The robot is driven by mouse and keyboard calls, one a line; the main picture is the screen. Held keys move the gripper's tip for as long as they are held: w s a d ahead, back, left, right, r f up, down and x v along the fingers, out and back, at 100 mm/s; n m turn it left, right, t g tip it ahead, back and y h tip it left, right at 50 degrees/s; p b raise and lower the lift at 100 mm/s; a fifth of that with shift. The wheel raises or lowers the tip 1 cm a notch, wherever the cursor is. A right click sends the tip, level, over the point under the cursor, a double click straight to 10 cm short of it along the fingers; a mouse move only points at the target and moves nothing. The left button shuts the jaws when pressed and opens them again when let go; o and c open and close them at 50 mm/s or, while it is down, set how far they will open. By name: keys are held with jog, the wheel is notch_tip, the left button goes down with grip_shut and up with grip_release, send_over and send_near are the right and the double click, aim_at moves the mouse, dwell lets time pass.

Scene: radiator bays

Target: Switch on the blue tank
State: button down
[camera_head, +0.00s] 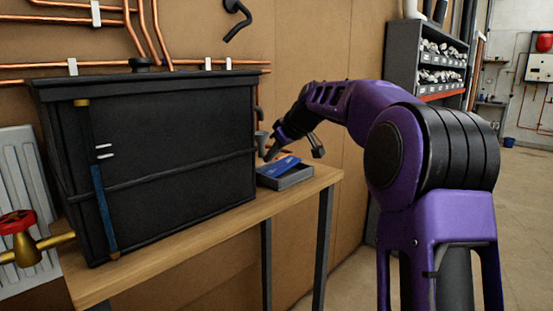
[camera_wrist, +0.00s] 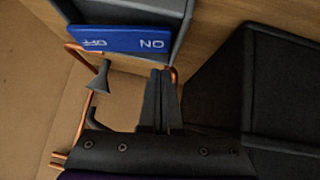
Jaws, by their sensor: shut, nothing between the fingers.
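A large black tank (camera_head: 180,140) stands on the wooden bench in the head view; an upright tube (camera_head: 100,195) on its front is blue in its lower part. Beside the tank's right end is a grey switch box (camera_head: 294,181) with a blue rocker (camera_head: 283,165). The rocker looks tilted in the head view. In the wrist view the blue rocker (camera_wrist: 118,39) shows upside-down OFF at left and ON at right. My gripper (camera_head: 269,154) is shut and empty, close to the rocker; its fingers (camera_wrist: 160,74) appear just beside it. Contact is unclear.
A grey funnel-shaped piece (camera_wrist: 100,78) and copper pipes (camera_wrist: 81,100) are close to the fingers. A red-handled valve (camera_head: 17,223) is at the tank's left. The bench (camera_head: 180,245) is clear along its front edge. Shelves (camera_head: 430,65) stand behind my arm.

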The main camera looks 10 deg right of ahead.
jog(key=v, duration=1)
jog(key=shift+a+r+b, duration=0.15)
jog(key=shift+a+b, duration=0.05)
jog(key=shift+b, duration=0.25)
jog(key=shift+s, duration=0.1)
